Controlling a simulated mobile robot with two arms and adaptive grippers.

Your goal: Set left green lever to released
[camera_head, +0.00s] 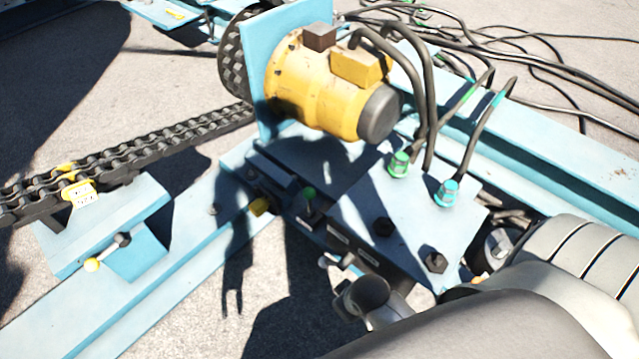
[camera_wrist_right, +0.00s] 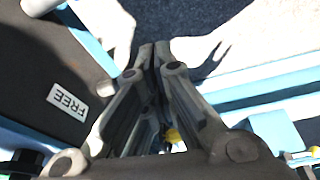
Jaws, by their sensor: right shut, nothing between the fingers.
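A small lever with a green knob (camera_head: 309,193) stands upright on a dark block at the left end of the valve bank, below the yellow motor in the head view. My left gripper is out of view.
A yellow motor (camera_head: 318,88) stands behind the lever. Hoses rise from green (camera_head: 399,164) and cyan (camera_head: 447,192) fittings on the blue plate. A "FREE" label (camera_wrist_right: 67,102) is on a dark surface. A chain (camera_head: 150,150) runs left. Open ground lies front left.

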